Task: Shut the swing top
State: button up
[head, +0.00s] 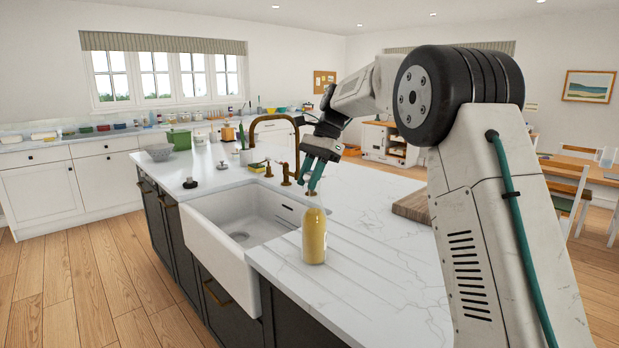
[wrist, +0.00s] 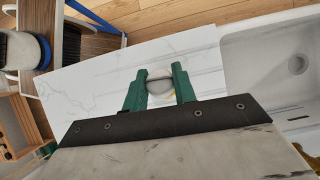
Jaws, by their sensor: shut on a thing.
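A clear glass bottle of yellow liquid (head: 314,236) stands upright on the marble worktop, right of the sink. My gripper (head: 312,188) points down at its neck, with green fingers on either side of the bottle's top. A pale round part of the bottle and a bit of yellow show just below the bar. The gripper is shut on the swing top. Whether the stopper is seated in the mouth is too small to tell.
The white sink (head: 240,225) with a brass tap (head: 272,120) lies left of the bottle. A wooden board (head: 410,206) lies to the right. The worktop (head: 375,250) around the bottle is clear. Small dark items stand beyond the sink.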

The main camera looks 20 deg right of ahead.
jog(key=o, duration=1)
jog(key=v, duration=0.7)
jog(key=shift+w+d+r, duration=0.1)
jog(key=shift+d+r, duration=0.1)
jog(key=shift+r, duration=0.1)
